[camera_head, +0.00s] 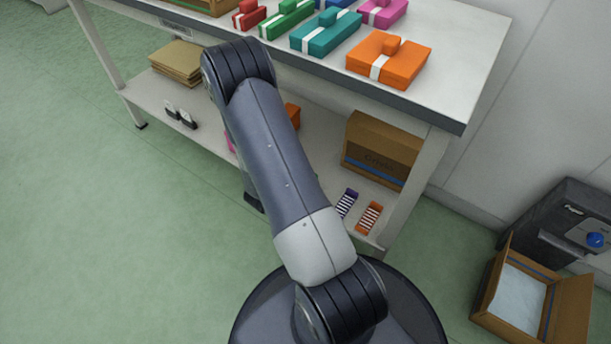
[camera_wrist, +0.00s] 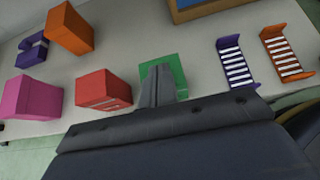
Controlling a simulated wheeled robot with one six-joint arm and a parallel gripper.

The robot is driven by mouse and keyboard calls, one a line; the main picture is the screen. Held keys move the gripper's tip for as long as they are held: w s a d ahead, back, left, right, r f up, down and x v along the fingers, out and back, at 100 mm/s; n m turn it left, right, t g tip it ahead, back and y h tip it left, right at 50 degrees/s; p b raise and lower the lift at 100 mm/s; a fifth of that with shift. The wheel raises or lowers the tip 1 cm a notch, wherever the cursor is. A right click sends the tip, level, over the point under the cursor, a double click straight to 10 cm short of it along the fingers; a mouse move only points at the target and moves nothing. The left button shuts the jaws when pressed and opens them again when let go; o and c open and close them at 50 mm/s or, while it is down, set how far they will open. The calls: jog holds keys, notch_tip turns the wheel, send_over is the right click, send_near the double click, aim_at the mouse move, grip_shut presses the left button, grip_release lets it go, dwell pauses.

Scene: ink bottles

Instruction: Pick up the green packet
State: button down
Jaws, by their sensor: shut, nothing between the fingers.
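In the wrist view, a green packet-like block (camera_wrist: 178,70) lies on the lower shelf, partly hidden behind my gripper (camera_wrist: 158,72). My gripper's fingers are together and empty, in front of the green block. I cannot tell whether they touch it. In the head view, this block and my fingertips are hidden behind my arm. Another green packet (camera_head: 287,19) with a white band lies on the tabletop, between a red packet (camera_head: 249,14) and a teal packet (camera_head: 326,34).
On the shelf, a red block (camera_wrist: 103,89) and a pink block (camera_wrist: 32,97) lie left of the green one. Purple (camera_wrist: 236,62) and orange (camera_wrist: 286,53) striped racks lie right. A cardboard box (camera_head: 382,149) stands at the shelf's right. Another open box (camera_head: 522,297) is on the floor.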

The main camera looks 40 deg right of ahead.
jog(key=shift+b+x, duration=0.55)
jog(key=shift+x, duration=0.6)
jog(key=shift+f+b, duration=0.15)
jog(key=shift+b, duration=0.35)
jog(key=shift+s+f, duration=0.1)
jog(key=shift+f, duration=0.05)
